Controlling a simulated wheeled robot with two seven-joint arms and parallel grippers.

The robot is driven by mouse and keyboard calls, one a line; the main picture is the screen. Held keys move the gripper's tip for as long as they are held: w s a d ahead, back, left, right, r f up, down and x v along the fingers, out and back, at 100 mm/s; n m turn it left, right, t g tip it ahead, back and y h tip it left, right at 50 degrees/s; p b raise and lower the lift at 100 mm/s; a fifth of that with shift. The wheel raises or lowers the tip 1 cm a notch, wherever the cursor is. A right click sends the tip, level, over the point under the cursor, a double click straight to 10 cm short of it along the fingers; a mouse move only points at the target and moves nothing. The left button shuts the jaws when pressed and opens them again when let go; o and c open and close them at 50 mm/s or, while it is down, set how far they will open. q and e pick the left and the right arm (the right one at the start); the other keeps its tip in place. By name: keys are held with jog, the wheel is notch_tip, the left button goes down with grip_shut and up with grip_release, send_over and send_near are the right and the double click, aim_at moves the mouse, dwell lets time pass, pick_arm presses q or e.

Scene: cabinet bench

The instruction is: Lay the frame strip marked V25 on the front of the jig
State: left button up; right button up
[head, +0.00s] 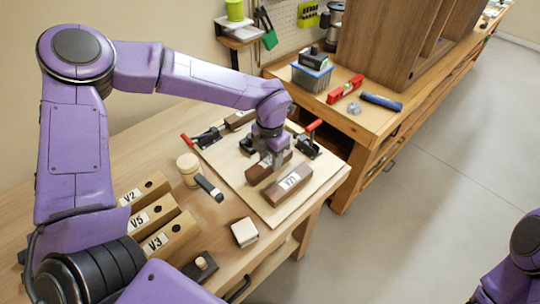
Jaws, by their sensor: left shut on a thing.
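The jig is a pale board (232,168) on the bench, with red-handled clamps at its sides. My left gripper (276,160) points down over the board and is shut on a dark brown strip (257,174). I can read no label on this strip, and the fingers hide part of it. Another brown strip (288,186) lies nearer the board's front edge; its white label is too small to read surely. A further brown strip (240,120) is at the back of the board. My right gripper is out of view; only part of that arm shows at lower right.
Wooden blocks marked V2 (146,189), V5 (153,214) and V3 (171,237) stand at left. A red clamp handle (314,125) rises close right of the gripper.

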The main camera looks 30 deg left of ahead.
pick_arm(q)
jog(key=shift+f, duration=0.65)
dwell(0.6)
jog(key=o, duration=1.3)
jog(key=shift+o, duration=0.2)
notch_tip(320, 180, up, 7)
jog(key=p, duration=0.6)
jog(key=shift+r+p, duration=0.1)
jog(key=shift+p, duration=0.2)
